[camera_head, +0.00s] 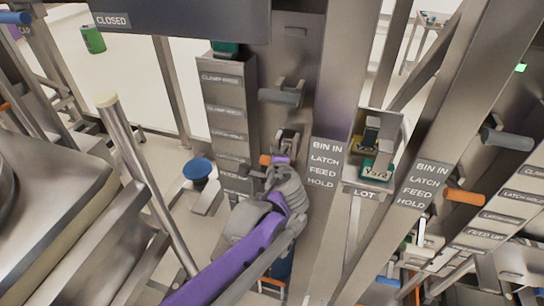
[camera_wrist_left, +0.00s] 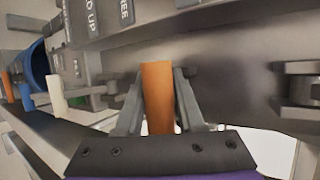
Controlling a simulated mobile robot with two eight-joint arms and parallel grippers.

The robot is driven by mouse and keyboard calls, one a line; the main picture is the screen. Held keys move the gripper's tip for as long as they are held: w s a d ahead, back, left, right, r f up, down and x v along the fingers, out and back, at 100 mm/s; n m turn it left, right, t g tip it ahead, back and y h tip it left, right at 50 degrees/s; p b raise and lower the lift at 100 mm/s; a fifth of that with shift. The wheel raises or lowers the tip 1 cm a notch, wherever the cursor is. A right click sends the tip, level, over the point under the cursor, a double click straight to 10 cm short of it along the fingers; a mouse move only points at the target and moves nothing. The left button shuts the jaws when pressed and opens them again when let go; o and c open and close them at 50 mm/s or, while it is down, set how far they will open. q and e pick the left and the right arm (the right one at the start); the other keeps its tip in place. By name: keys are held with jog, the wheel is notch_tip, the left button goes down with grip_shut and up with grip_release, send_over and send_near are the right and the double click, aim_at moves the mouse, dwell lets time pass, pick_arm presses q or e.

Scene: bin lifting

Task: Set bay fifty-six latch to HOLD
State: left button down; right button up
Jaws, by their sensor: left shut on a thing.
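My left gripper (camera_head: 282,158) is at the grey post, just left of a label plate (camera_head: 325,165) reading BIN IN, LATCH, FEED, HOLD. In the left wrist view my left gripper (camera_wrist_left: 158,78) is shut on an orange latch handle (camera_wrist_left: 157,108), with one finger on each side of it. Only a small orange end of this handle (camera_head: 265,160) shows in the head view; the gripper hides the rest. I cannot read a bay number, and I cannot tell which label the handle is at. My right gripper is not in view.
A second BIN IN plate (camera_head: 418,183) stands to the right, with another orange handle (camera_head: 465,197) beside it. A grey handle (camera_head: 281,97) sits above my gripper. A lot box (camera_head: 370,188) holds yellow and green blocks.

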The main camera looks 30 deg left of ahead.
pick_arm(q)
jog(key=shift+w+r+g+p, duration=0.2)
jog(key=shift+r+g+p, duration=0.15)
jog(key=shift+r, duration=0.2)
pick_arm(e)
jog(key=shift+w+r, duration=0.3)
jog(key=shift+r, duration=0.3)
pick_arm(q)
jog(key=shift+r, duration=0.1)
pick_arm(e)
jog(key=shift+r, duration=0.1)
pick_arm(q)
jog(key=c, duration=0.9)
grip_release()
jog(key=o, duration=0.3)
jog(key=shift+w+d, duration=0.1)
jog(key=shift+w, duration=0.05)
jog(key=shift+o, duration=0.2)
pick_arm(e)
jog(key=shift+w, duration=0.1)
pick_arm(q)
jog(key=v, duration=1)
jog(key=shift+s+r+p, duration=0.25)
jog(key=shift+s+p, duration=0.05)
jog(key=shift+s, duration=0.05)
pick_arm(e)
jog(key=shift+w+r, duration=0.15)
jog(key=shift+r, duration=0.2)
